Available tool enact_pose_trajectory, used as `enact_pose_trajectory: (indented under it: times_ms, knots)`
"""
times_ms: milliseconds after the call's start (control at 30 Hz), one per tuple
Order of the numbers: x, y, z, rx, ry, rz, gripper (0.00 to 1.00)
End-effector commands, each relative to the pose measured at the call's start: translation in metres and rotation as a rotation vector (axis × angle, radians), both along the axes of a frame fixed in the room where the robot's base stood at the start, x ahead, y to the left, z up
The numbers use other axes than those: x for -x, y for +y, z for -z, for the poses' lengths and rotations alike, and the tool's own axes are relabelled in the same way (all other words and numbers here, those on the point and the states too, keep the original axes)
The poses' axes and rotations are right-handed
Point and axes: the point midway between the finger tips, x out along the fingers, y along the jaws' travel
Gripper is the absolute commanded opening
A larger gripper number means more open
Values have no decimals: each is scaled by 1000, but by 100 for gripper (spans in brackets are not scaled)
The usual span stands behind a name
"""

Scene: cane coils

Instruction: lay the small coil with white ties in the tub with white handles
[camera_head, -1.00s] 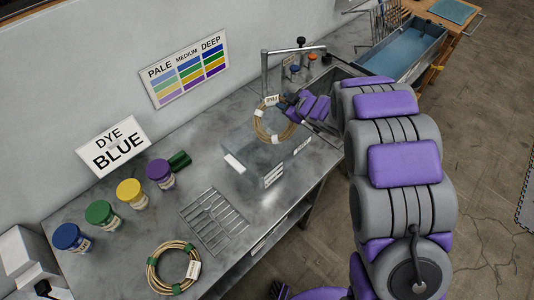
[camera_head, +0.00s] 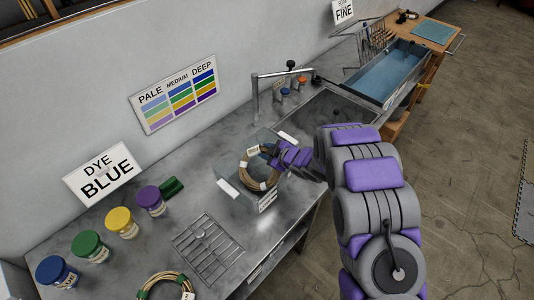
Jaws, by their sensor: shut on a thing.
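The small coil with white ties (camera_head: 245,172) is a tan cane ring, held tilted over the grey tub with white handles (camera_head: 228,188). My gripper (camera_head: 272,155) is shut on the coil's upper right side. The coil's lower part overlaps the tub's opening; I cannot tell whether it touches the tub floor. The tub's white handles show at its left and at its upper right (camera_head: 288,137). The fingertips are partly hidden by the purple gripper body.
Another coil with green ties (camera_head: 150,283) lies at the front left, beside a wire rack (camera_head: 207,248). Dye jars (camera_head: 121,222) line the wall side. A sink (camera_head: 335,112) with a tall tap (camera_head: 255,100) is behind the tub. A blue-filled trough (camera_head: 390,75) stands farther back.

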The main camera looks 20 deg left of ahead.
Motion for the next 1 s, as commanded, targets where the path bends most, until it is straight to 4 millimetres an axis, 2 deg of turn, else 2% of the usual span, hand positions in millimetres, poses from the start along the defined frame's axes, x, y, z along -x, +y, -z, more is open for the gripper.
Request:
enact_pose_trajectory:
  times_ms: [167,200,467,767,867,1000]
  knots:
    - [1,-2,2,2,1,-1,0]
    - [1,-2,2,2,1,-1,34]
    - [1,-1,3,3,1,-1,59]
    - [1,-2,1,4,1,0,59]
    - [4,-8,-3,2,0,0,59]
    - [13,-26,-12,7,4,2,59]
